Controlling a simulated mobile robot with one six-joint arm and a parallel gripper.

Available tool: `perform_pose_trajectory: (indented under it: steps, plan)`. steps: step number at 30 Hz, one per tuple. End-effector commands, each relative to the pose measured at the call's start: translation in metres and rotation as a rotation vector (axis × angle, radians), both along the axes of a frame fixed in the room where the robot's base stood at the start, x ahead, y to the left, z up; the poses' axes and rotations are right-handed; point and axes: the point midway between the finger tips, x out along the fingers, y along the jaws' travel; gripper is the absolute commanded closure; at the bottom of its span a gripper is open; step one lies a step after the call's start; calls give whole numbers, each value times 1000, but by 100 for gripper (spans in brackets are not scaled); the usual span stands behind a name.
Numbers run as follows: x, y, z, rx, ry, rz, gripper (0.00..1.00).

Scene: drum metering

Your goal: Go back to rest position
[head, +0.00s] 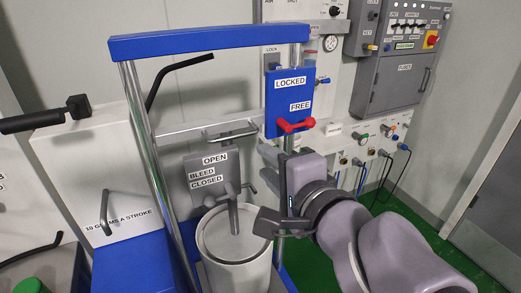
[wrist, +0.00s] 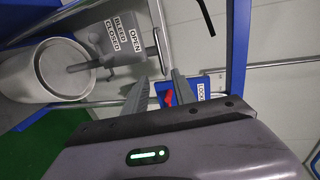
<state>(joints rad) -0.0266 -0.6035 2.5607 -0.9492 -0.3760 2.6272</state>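My gripper (head: 264,222) is in front of the blue frame, to the right of the white drum (head: 225,258) and below the red lever. In the wrist view, the two fingers of my gripper (wrist: 160,75) stand apart with nothing between them. The red lever (head: 296,126) sits at the bottom of the blue LOCKED/FREE plate (head: 283,100), beside the word FREE. In the wrist view the red lever (wrist: 168,98) shows behind the fingers, apart from them as far as I can tell.
A grey OPEN/BLEED/CLOSED plate (head: 212,176) with a valve stands over the drum. A blue crossbar (head: 210,41) on metal posts spans above. A grey control box (head: 395,85) and cables hang on the right wall. Green floor (head: 440,250) is free at right.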

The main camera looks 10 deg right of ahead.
Motion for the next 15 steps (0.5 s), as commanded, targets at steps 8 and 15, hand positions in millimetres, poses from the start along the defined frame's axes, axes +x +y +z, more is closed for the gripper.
perform_pose_trajectory:
  steps: [8,15]
  plan:
    - [2,-16,-1,-71,-7,-51,68]
    - [-40,-99,-67,-639,276,-163,68]
